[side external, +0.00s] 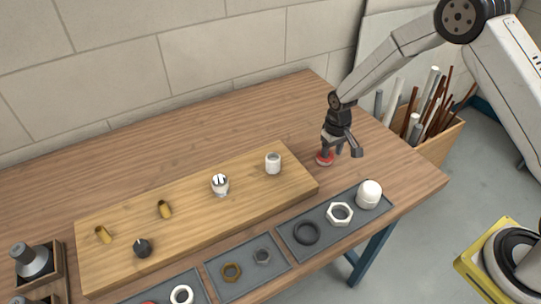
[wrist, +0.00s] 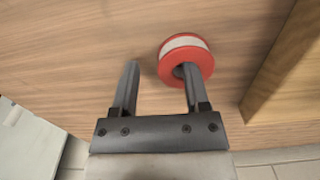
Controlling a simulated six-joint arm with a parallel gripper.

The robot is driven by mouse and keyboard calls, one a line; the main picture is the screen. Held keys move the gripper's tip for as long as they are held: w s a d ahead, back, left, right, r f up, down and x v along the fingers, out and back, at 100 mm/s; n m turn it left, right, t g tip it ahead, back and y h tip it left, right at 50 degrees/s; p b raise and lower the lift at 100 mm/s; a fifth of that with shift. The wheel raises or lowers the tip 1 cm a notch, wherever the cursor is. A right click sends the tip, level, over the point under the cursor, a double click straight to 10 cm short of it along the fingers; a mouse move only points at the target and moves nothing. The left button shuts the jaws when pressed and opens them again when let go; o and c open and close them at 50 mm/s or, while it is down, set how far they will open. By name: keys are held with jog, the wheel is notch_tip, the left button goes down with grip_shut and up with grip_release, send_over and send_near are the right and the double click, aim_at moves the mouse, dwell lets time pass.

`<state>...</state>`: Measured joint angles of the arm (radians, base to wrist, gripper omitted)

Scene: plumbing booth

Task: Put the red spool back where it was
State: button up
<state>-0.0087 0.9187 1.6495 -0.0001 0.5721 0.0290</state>
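The red spool (side external: 325,158) lies flat on the bare table, to the right of the wooden board. In the wrist view the spool (wrist: 204,62) is a red ring with a white band around its side. My gripper (side external: 346,153) is low over the table at the spool. In the wrist view my gripper (wrist: 157,68) has its two fingers spread apart with nothing between them. The right finger's tip overlaps the spool's centre; I cannot tell whether it is in the hole or above it. The left finger is over bare wood.
The wooden board (side external: 120,220) carries several fittings, including a white cylinder (side external: 273,163). Grey trays (side external: 320,220) along the front hold rings, nuts and a white cap (side external: 369,194). A crate of pipes (side external: 440,143) stands beyond the table's right edge. The table behind the board is clear.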

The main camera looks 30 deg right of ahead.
jog(key=shift+r, duration=0.15)
notch_tip(320, 180, up, 12)
dwell(1.0)
jog(key=shift+s, duration=0.1)
dwell(0.4)
jog(key=s+r+t, duration=0.2)
jog(key=s+r, duration=0.1)
jog(key=s, duration=1.6)
jog(key=shift+s+d+t, duration=0.2)
jog(key=shift+s+t, duration=0.1)
jog(key=shift+s, duration=0.05)
